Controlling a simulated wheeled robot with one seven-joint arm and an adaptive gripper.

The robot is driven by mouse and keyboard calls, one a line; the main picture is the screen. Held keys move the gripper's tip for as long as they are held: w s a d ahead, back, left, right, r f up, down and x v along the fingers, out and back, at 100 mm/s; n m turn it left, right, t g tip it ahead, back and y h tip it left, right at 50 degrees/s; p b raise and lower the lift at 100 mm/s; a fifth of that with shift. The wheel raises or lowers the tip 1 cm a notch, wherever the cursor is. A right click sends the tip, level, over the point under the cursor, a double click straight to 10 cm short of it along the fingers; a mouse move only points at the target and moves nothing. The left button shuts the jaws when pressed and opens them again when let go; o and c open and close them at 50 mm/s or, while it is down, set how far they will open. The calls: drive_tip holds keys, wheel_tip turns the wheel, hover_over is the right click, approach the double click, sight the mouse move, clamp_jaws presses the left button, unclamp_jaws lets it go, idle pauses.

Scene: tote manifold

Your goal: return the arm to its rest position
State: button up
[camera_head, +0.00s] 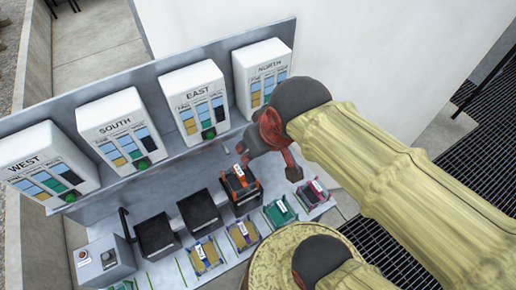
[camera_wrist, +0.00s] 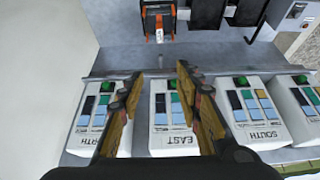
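My arm reaches in from the right in the head view, wrapped in a tan sleeve. My gripper (camera_head: 266,158) hangs over the bench, in front of the EAST and NORTH panels. In the wrist view my gripper (camera_wrist: 158,78) has its two fingers spread wide with nothing between them. The EAST panel (camera_wrist: 172,122) shows upside down between and below the fingers. An orange-and-black tote (camera_head: 240,188) sits on the bench below the gripper; it also shows at the top of the wrist view (camera_wrist: 158,18). The gripper looks apart from it.
White panels WEST (camera_head: 42,160), SOUTH (camera_head: 118,128), EAST (camera_head: 196,98) and NORTH (camera_head: 262,78) line the bench's back. Black bins (camera_head: 157,236) and small coloured totes (camera_head: 280,212) stand in front. A grey control box (camera_head: 103,262) is at left. A white wall rises behind.

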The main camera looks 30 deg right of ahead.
drive_tip(key=shift+s+r, duration=0.35)
drive_tip(key=shift+s, duration=0.25)
drive_tip(key=shift+f, duration=0.15)
wheel_tip(320, 180, down, 15)
drive_tip(key=b, duration=1.5)
drive_tip(key=shift+r, duration=0.2)
